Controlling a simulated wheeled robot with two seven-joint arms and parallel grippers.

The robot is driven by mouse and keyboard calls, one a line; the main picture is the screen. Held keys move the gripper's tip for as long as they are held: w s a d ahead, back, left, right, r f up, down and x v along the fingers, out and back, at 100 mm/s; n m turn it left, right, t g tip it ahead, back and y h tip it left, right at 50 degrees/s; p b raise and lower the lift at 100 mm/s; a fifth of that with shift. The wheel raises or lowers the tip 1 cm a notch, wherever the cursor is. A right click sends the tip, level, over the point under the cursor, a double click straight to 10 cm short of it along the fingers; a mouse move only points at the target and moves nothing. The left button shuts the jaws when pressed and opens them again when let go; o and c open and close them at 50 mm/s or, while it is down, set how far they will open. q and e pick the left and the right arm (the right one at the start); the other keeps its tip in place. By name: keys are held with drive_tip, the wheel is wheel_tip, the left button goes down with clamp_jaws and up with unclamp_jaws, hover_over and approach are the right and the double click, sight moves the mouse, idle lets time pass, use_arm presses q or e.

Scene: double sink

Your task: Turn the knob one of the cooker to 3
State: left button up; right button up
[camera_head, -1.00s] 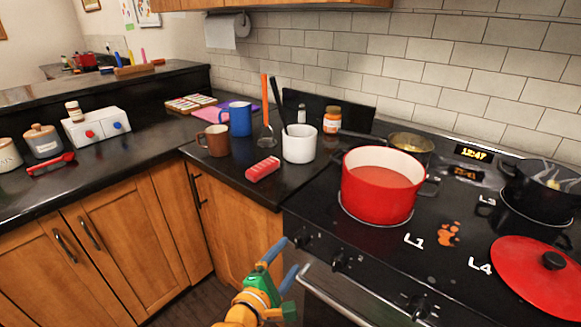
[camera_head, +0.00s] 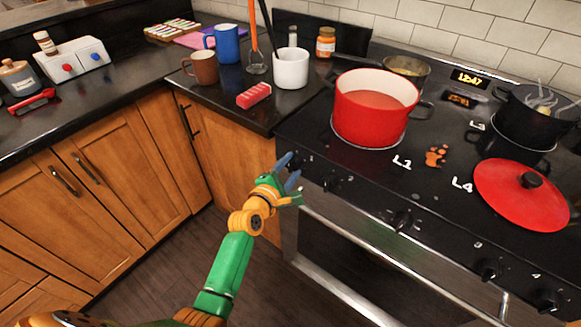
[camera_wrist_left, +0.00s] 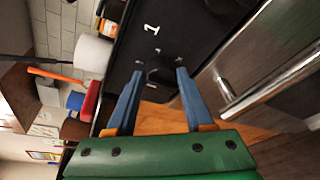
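The black cooker front carries a row of dark knobs. The leftmost knob (camera_head: 297,162) is right by the fingertips of my left gripper (camera_head: 288,172) in the head view. In the left wrist view, the blue fingers of my left gripper (camera_wrist_left: 159,75) stand apart, with a dark knob (camera_wrist_left: 159,77) between or just beyond their tips. I cannot tell whether they touch it. Its setting is too dark to read. A white "1" shows above it in that view. My right gripper is not in view.
A red pot (camera_head: 368,112) stands on the hob, with a red lid (camera_head: 520,195) to its right. An oven handle (camera_head: 345,240) runs below the knobs. A white cup (camera_head: 291,69) and a red block (camera_head: 254,96) stand on the counter to the left.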

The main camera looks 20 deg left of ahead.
use_arm(q)
clamp_jaws()
